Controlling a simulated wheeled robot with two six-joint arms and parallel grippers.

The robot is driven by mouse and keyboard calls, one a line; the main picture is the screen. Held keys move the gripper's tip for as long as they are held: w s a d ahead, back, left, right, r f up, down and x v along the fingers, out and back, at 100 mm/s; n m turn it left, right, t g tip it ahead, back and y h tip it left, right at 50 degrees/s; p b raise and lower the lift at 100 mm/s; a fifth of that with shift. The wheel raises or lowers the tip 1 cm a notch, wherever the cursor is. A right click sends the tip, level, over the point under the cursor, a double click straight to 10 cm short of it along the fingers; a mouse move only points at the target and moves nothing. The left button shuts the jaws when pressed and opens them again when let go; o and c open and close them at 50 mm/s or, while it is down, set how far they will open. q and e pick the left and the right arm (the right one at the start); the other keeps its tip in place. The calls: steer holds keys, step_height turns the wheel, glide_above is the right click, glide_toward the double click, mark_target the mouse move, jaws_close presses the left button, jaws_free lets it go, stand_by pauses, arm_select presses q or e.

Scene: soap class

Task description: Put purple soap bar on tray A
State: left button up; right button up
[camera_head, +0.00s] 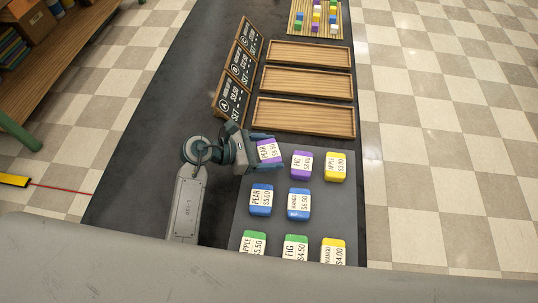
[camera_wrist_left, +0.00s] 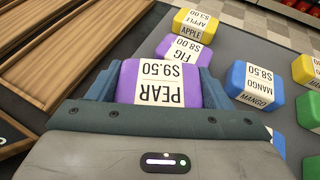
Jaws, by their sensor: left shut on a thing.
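A purple soap bar labelled PEAR $9.50 (camera_head: 267,151) is between the fingers of my left gripper (camera_head: 264,152), which is shut on it. In the left wrist view this bar (camera_wrist_left: 160,84) sits upright between both fingers; whether it touches the mat is not clear. A second purple bar, labelled FIG $8.00 (camera_head: 302,164), lies to its right on the dark mat and shows beyond it in the left wrist view (camera_wrist_left: 184,50). The nearest wooden tray (camera_head: 303,117) is empty, just beyond the gripper, beside the sign marked A (camera_head: 231,102). My right gripper is not in view.
Two more empty trays (camera_head: 307,84) (camera_head: 309,54) lie farther back, beside signs B and C. A yellow bar (camera_head: 335,166), blue bars (camera_head: 261,200) (camera_head: 299,203) and green bars (camera_head: 295,248) share the mat (camera_head: 280,181). A board of small colored blocks (camera_head: 309,35) stands at the far end.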

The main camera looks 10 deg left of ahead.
mark_target(269, 159)
arm_select(q)
steer(key=shift+f+p, duration=0.4)
steer(key=shift+f, duration=1.4)
steer(key=shift+f, duration=0.15)
steer(key=o, duration=1)
